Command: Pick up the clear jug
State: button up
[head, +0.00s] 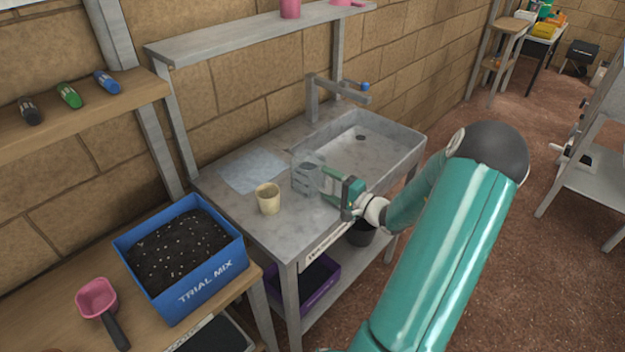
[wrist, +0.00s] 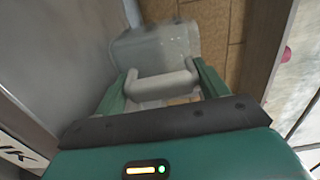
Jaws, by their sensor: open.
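The clear jug (head: 303,177) stands on the grey sink bench (head: 290,226), just left of the basin. It is see-through with dark marks on its side. My gripper (head: 331,188) is at its right side, reaching in from the right. In the wrist view the jug (wrist: 150,45) is straight ahead, and its pale handle (wrist: 160,84) lies between the two green fingers of my gripper (wrist: 161,88). The fingers are open, one on each side of the handle. I cannot tell whether either finger touches it.
A cream cup (head: 268,200) stands close to the jug's left front. A pale bluish sheet (head: 253,171) lies behind the cup. The sink basin (head: 385,160) and tap (head: 340,88) are to the right and behind. A blue soil box (head: 182,258) and pink scoop (head: 97,298) occupy the wooden bench.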

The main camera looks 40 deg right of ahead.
jog(key=c, duration=0.7)
jog(key=shift+c, duration=0.2)
